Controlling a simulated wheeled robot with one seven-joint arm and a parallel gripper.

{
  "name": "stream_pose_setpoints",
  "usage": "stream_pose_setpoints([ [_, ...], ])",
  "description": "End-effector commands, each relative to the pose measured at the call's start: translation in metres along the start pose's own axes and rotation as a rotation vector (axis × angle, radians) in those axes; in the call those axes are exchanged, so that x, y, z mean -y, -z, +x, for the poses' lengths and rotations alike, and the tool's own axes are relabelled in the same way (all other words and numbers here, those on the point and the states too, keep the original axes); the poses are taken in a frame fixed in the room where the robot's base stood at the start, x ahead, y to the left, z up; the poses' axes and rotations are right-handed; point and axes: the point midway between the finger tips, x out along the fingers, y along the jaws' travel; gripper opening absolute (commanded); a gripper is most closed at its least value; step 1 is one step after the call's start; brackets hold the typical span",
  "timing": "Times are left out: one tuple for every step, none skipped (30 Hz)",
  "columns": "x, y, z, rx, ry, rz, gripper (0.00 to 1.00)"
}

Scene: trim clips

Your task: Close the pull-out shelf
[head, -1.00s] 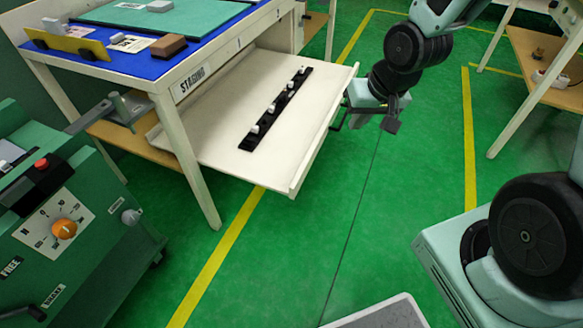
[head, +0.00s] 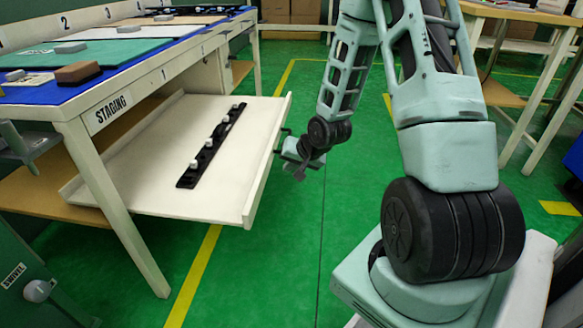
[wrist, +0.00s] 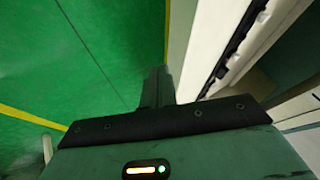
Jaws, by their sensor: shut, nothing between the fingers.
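The pull-out shelf (head: 140,165) is a cream tray extended from under the bench marked STAGING. A black strip (head: 207,152) with several light clips lies on it. My gripper (head: 284,142) is at the outer right edge of the shelf, low, beside its front lip. In the wrist view the shut fingers (wrist: 156,88) show dark next to the cream shelf edge (wrist: 182,45), with the black strip (wrist: 238,42) beyond. Whether the fingers touch the lip I cannot tell.
The bench top (head: 100,78) carries mats and small blocks. A wooden lower shelf (head: 40,190) lies beneath. Green floor (head: 270,270) with yellow lines is open in front. Another table (head: 520,60) stands at the right.

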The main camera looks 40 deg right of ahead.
Motion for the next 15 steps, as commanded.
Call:
stream_pose_setpoints([
  [-0.002, -0.003, 0.016, 0.002, 0.001, -0.001, 0.00],
  [-0.002, -0.003, 0.022, 0.002, 0.001, -0.002, 0.00],
  [-0.002, -0.004, 0.030, 0.003, 0.001, -0.002, 0.00],
  [-0.001, -0.003, 0.036, 0.002, 0.001, -0.003, 0.00],
  [-0.002, -0.003, 0.042, 0.003, 0.001, -0.002, 0.00],
  [-0.002, -0.003, 0.049, 0.002, 0.000, -0.002, 0.00],
  [0.000, -0.003, 0.053, 0.002, 0.001, -0.003, 0.00],
  [0.008, -0.002, 0.054, 0.000, 0.003, -0.006, 0.00],
  [0.014, -0.002, 0.056, 0.000, 0.003, -0.006, 0.00],
  [0.018, -0.002, 0.058, 0.000, 0.003, -0.005, 0.00],
  [0.021, -0.001, 0.059, -0.001, 0.003, -0.004, 0.00],
  [0.025, -0.001, 0.061, 0.000, 0.002, -0.004, 0.00],
  [0.027, -0.001, 0.062, 0.000, 0.002, -0.004, 0.00],
  [0.029, -0.001, 0.063, 0.001, 0.001, -0.002, 0.00],
  [0.031, -0.001, 0.064, 0.001, 0.000, -0.002, 0.00],
])
